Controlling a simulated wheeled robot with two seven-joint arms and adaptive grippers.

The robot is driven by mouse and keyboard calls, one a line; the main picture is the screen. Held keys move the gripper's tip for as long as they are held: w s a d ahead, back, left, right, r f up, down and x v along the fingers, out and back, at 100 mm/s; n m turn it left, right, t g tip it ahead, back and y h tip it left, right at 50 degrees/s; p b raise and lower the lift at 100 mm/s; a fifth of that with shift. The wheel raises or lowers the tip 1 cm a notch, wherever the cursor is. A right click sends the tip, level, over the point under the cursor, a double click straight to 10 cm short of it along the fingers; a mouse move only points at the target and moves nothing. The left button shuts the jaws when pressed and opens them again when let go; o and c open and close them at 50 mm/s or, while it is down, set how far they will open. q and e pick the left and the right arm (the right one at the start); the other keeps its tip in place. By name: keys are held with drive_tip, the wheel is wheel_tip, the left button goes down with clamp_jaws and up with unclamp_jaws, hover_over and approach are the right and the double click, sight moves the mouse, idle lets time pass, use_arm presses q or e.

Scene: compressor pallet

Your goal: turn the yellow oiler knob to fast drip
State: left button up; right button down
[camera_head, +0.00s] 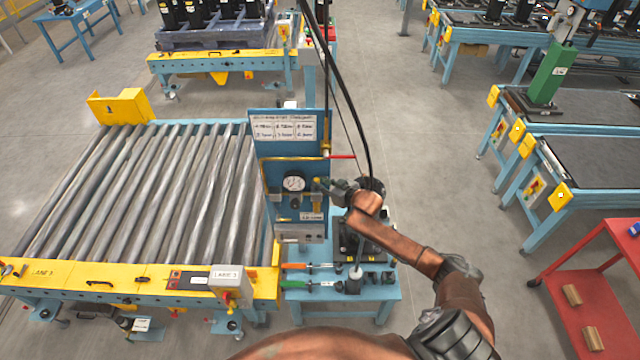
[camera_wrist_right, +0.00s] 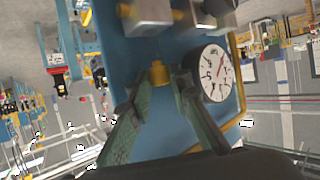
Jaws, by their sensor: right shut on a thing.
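The yellow oiler knob (camera_wrist_right: 158,73) shows in the right wrist view, in front of the blue panel (camera_wrist_right: 135,45), with a fingertip on either side of it. My right gripper (camera_wrist_right: 162,86) is shut on this knob. In the head view my right gripper (camera_head: 324,185) reaches the panel's right side from the right, and the knob is mostly hidden or too small to make out there. A white round pressure gauge (camera_head: 293,183) sits left of the gripper; it also shows close beside the right finger in the wrist view (camera_wrist_right: 214,73). My left gripper is not in view.
A white label sheet (camera_head: 285,128) is on the upper panel. A red-handled lever (camera_head: 341,156) juts out just above my gripper, and a black hose hangs behind. A roller conveyor (camera_head: 140,190) stands left. A red cart (camera_head: 585,290) is at the right, with open floor between.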

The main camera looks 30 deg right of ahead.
idle(0.3)
drive_tip(key=c, duration=2.1)
unclamp_jaws()
